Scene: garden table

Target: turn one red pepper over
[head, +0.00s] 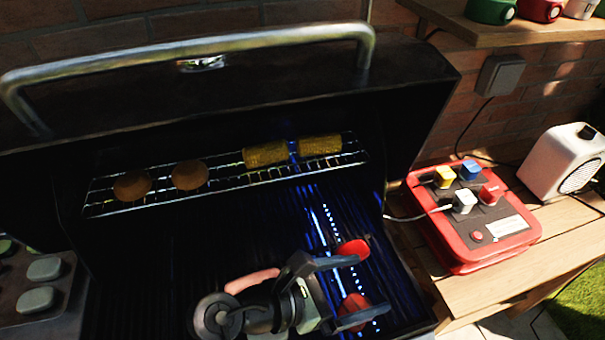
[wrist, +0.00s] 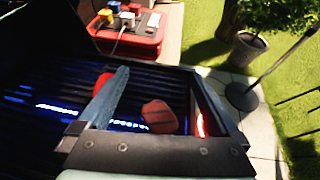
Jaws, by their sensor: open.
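Two red pepper pieces lie on the right part of the dark lower grate. The rear pepper (head: 353,247) is just behind the upper finger of my gripper (head: 376,286); in the wrist view it shows red (wrist: 103,81), partly hidden by the left finger. The front pepper (head: 353,306) is between my fingers, with dark grill stripes in the wrist view (wrist: 159,117); the lower finger partly covers it in the head view. My gripper (wrist: 160,80) is open, the fingers wide apart. I cannot tell whether either finger touches a pepper.
A sausage (head: 252,280) lies left of my gripper. The raised rack (head: 222,194) holds two round browned pieces (head: 189,175) and two corn pieces (head: 265,153). The open lid (head: 200,110) stands behind. A red power box (head: 465,255) sits on the wooden side table.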

